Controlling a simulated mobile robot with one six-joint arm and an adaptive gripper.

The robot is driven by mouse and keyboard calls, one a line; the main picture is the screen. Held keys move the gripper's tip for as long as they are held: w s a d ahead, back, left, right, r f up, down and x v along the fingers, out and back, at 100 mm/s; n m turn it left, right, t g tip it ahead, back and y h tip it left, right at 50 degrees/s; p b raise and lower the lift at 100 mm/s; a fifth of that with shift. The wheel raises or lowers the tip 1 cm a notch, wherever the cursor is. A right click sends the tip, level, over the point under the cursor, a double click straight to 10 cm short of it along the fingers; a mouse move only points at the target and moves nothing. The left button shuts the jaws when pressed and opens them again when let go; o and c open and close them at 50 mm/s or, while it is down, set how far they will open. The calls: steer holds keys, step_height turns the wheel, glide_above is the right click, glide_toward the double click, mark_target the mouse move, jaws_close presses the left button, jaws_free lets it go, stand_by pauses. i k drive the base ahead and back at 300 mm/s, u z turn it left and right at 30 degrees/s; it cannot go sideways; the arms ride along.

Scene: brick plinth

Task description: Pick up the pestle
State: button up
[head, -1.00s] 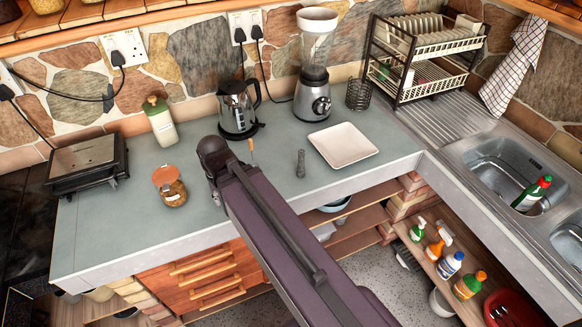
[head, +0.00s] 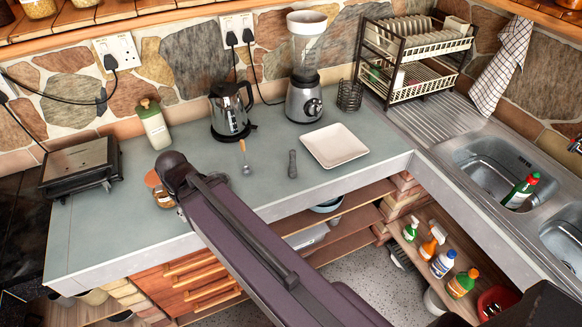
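The pestle (head: 292,164) looks like a short, dark grey rod. It lies on the grey-green counter (head: 95,228), just left of a square white plate, with clear counter around it. My arm crosses the view from the lower right, and its far end is over the counter left of the pestle. My gripper cannot be made out in this view, so its fingers and anything in them are not shown.
The white plate (head: 334,146), a wooden-handled utensil (head: 244,158), a kettle (head: 230,112) and a blender (head: 304,98) stand near the pestle. A jar (head: 162,194) is partly behind my arm. The sink (head: 490,165) is at right.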

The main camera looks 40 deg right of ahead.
mark_target(292, 169)
steer(key=u, duration=0.1)
steer(key=k, duration=1.85)
steer(key=z, duration=0.65)
steer(key=i, duration=1)
steer(key=z, duration=0.05)
